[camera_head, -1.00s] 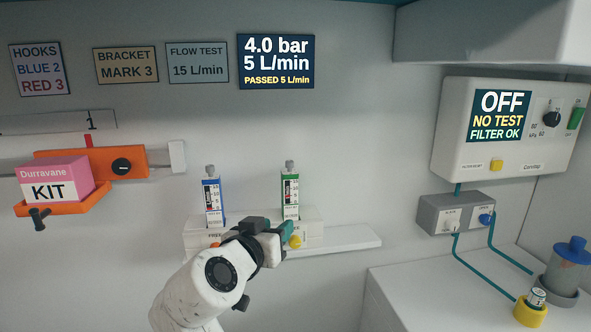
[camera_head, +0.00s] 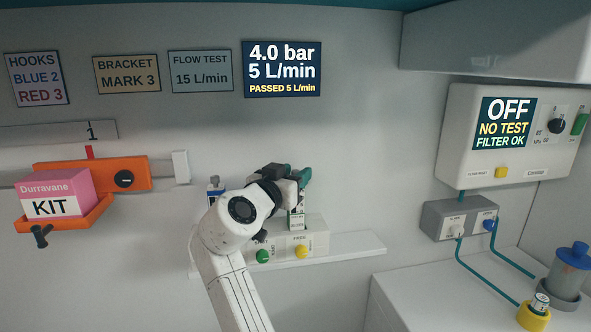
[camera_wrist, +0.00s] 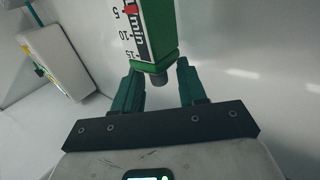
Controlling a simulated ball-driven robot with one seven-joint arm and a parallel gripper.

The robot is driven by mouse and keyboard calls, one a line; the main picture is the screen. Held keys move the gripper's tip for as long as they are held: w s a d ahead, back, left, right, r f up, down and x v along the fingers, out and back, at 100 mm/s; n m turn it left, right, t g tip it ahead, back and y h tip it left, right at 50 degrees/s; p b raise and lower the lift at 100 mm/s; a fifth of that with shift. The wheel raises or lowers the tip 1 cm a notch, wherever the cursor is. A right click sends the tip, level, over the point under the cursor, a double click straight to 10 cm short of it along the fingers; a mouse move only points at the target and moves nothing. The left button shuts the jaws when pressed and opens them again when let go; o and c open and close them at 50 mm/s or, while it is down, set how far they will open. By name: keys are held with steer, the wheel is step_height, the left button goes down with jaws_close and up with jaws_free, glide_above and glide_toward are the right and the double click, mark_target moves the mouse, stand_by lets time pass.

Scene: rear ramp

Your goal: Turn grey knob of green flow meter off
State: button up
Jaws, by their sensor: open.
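The green flow meter (camera_wrist: 150,35) stands out from the wall unit, with a white scale and a red marker near the 5. Its grey knob (camera_wrist: 158,80) shows at the end of the green body in the wrist view. My gripper (camera_wrist: 159,78) is open, with one teal finger on each side of the knob; I cannot tell whether either touches it. In the head view, my gripper (camera_head: 304,178) covers the upper part of the green flow meter (camera_head: 297,220) and hides its knob.
A blue flow meter (camera_head: 215,190) stands just left, partly behind my arm. A green button (camera_head: 263,256) and a yellow button (camera_head: 302,252) sit below on the white block. The lit panel (camera_head: 282,69) reads 4.0 bar, 5 L/min, PASSED. A shelf (camera_head: 350,246) extends right.

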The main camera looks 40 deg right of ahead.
steer(key=shift+w+d, duration=0.1)
steer(key=shift+d, duration=0.4)
jaws_close()
